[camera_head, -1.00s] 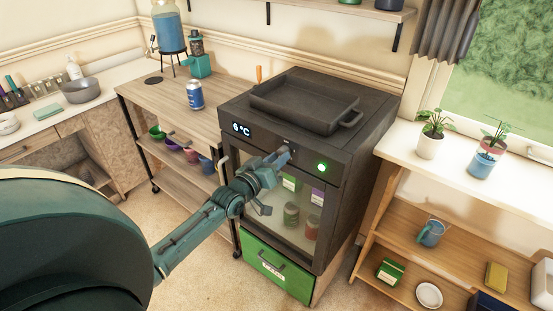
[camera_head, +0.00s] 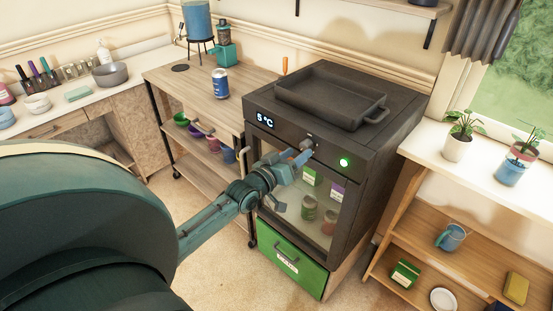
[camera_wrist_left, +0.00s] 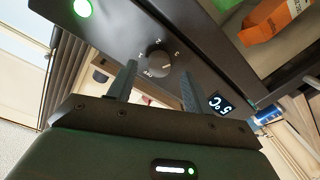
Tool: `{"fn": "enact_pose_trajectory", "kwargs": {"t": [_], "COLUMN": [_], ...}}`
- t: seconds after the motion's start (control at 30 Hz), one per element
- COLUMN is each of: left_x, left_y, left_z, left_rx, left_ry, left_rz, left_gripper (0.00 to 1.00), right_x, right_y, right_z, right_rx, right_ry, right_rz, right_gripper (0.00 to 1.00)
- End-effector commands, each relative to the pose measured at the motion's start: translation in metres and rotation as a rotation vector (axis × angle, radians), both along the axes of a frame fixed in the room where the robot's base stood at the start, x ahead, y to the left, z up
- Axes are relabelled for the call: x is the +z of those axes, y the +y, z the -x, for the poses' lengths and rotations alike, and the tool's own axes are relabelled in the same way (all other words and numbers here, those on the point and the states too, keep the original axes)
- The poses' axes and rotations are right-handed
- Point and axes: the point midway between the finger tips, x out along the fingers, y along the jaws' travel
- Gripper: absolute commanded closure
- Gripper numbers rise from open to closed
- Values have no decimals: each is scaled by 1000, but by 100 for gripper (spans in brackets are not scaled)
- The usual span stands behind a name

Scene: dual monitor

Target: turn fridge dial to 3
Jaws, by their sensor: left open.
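The small dark fridge (camera_head: 390,140) stands against the wall with a glass door. Its display (camera_head: 265,120) reads 5 °C, and the display also shows rotated in the left wrist view (camera_wrist_left: 220,104). The round dark dial (camera_wrist_left: 159,62) sits on the front panel between the display and a lit green button (camera_head: 344,162). Marks ring the dial; "OFF" is legible, the others are too small to read surely. My left gripper (camera_head: 299,155) is at the panel, its fingers open, one on each side of the dial in the left wrist view. Contact cannot be told. My right gripper is not in view.
A black tray (camera_head: 330,95) lies on top of the fridge. A wooden cart with a blue can (camera_head: 220,83) stands to the left. A white-topped shelf with potted plants (camera_head: 458,138) is at the right. The floor in front is partly clear.

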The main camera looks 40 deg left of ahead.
Motion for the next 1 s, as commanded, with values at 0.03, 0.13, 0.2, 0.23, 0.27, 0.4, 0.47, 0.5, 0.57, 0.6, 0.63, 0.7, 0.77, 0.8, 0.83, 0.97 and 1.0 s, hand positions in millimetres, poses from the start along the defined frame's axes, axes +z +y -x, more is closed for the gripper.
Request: {"fn": "enact_pose_trajectory", "kwargs": {"t": [0.03, 0.13, 0.2, 0.23, 0.27, 0.4, 0.47, 0.5, 0.57, 0.6, 0.63, 0.7, 0.77, 0.8, 0.83, 0.97, 1.0], "left_x": [-1, -1, -1, 0, 0, 2, 2, 2, 2, 3, 3, 3, 3, 4, 4, 4, 4], "left_y": [0, 1, 2, 2, 2, 3, 4, 4, 4, 4, 4, 5, 5, 5, 5, 5, 5], "left_z": [11, 33, 48, 55, 61, 86, 94, 99, 104, 107, 108, 111, 112, 112, 112, 112, 112], "left_rx": [-1, -1, 0, -1, -1, 0, 0, 0, 0, 0, 0, 0, 0, 0, 0, 0, 0], "left_ry": [3, 4, 5, 4, 4, 2, 3, 3, 2, 2, 1, 1, 1, 0, 0, 0, 0], "left_rz": [-1, -1, -1, -1, -1, -1, -1, 0, -1, -1, -1, -1, -1, -1, -1, -1, -1], "left_gripper": [49, 49, 49, 49, 49, 49, 49, 49, 49, 49, 49, 49, 49, 49, 49, 49, 49], "right_x": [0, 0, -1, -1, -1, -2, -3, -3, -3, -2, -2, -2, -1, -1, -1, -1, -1], "right_y": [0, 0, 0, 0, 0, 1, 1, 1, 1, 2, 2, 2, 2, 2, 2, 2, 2], "right_z": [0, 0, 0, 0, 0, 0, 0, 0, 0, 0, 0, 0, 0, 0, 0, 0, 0], "right_rx": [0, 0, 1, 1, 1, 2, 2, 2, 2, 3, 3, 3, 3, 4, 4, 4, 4], "right_ry": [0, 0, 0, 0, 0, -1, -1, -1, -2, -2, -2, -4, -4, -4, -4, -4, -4], "right_rz": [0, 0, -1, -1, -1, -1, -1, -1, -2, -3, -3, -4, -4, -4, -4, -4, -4], "right_gripper": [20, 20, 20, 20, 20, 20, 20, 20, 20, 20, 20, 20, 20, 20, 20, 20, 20]}}
